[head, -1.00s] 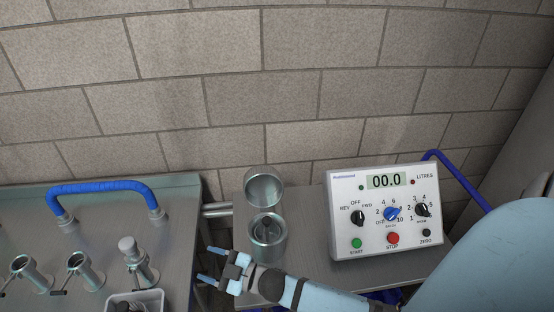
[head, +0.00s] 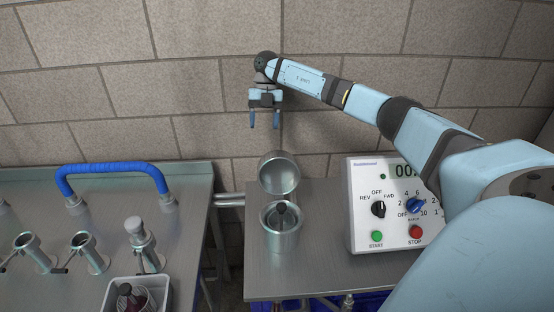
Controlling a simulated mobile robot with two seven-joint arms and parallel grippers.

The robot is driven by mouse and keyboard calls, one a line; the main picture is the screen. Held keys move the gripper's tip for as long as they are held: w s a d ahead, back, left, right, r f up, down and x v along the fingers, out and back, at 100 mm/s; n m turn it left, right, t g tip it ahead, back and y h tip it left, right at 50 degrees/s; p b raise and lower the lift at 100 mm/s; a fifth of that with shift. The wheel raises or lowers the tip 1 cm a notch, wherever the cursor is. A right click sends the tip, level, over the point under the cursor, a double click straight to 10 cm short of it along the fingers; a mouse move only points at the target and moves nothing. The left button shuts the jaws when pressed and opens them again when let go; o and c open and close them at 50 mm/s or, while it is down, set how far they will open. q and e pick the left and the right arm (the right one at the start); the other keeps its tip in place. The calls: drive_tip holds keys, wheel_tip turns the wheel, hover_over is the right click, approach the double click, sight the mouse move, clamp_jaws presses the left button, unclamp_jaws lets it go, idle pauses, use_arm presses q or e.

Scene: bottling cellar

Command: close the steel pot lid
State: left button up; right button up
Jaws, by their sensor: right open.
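The steel pot (head: 282,236) stands upright on the right-hand steel table. Its round lid (head: 279,172) is open, standing up at the pot's back edge with its inner face toward me. A dark object shows inside the pot's mouth. My right gripper (head: 264,121) is open and empty, fingers pointing down, in the air above and behind the lid, in front of the brick wall. It touches nothing. My left gripper is not in view.
A white control box (head: 392,225) with knobs and buttons stands right of the pot, partly hidden by my right arm. A gap separates the tables.

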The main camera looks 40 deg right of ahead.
sight(277, 155)
drive_tip(key=s+d+r+h, duration=0.1)
drive_tip(key=d+r, duration=0.1)
drive_tip(key=d, duration=0.2)
drive_tip(key=shift+m+g, duration=0.4)
drive_tip(key=p+x, duration=0.1)
drive_tip(key=x, duration=1.2)
drive_tip(key=shift+a+f, duration=0.1)
drive_tip(key=shift+a, duration=0.1)
clamp_jaws()
